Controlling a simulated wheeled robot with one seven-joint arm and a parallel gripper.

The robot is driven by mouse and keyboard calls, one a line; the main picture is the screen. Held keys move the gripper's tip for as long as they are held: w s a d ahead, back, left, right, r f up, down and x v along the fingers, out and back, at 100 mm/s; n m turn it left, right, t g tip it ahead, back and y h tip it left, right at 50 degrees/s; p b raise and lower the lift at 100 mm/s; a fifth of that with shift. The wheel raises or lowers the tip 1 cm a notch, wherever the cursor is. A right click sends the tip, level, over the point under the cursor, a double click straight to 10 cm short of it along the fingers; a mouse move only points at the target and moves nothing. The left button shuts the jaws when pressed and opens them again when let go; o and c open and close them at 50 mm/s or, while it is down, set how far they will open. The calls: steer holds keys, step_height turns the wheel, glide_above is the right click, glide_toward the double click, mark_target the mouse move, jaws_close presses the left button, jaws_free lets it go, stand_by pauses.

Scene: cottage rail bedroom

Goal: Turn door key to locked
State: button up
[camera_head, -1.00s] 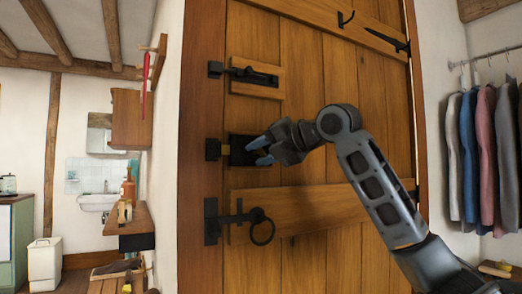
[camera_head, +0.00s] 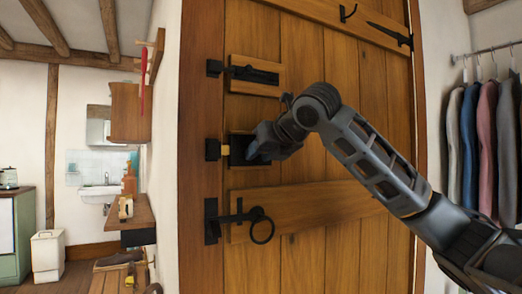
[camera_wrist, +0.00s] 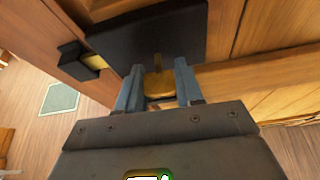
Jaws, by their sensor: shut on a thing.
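The black lock box (camera_head: 237,147) is fixed on the wooden door (camera_head: 300,120) and also shows at the top of the wrist view (camera_wrist: 150,35). A brass key (camera_wrist: 158,86) stands out of the lock box. My gripper (camera_wrist: 157,75) is shut on the key's round bow, with one blue-grey fingertip on each side. In the head view my gripper (camera_head: 258,153) is at the lock's front and hides the key. A brass bolt (camera_head: 224,150) shows between the lock box and the black keeper (camera_head: 212,149) on the frame. The bolt also shows in the wrist view (camera_wrist: 95,62).
A black sliding bolt (camera_head: 255,75) is above the lock. A ring handle (camera_head: 261,225) hangs below it. Clothes (camera_head: 487,145) hang on a rail at the right. A wooden shelf (camera_head: 130,215) stands left of the door frame.

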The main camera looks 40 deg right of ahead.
steer(key=shift+f+n, duration=0.15)
steer(key=shift+n, duration=0.25)
stand_by(0.3)
steer(key=o, duration=1)
steer(key=shift+p+v, duration=0.3)
steer(key=shift+v, duration=3.6)
steer(key=shift+a, duration=0.2)
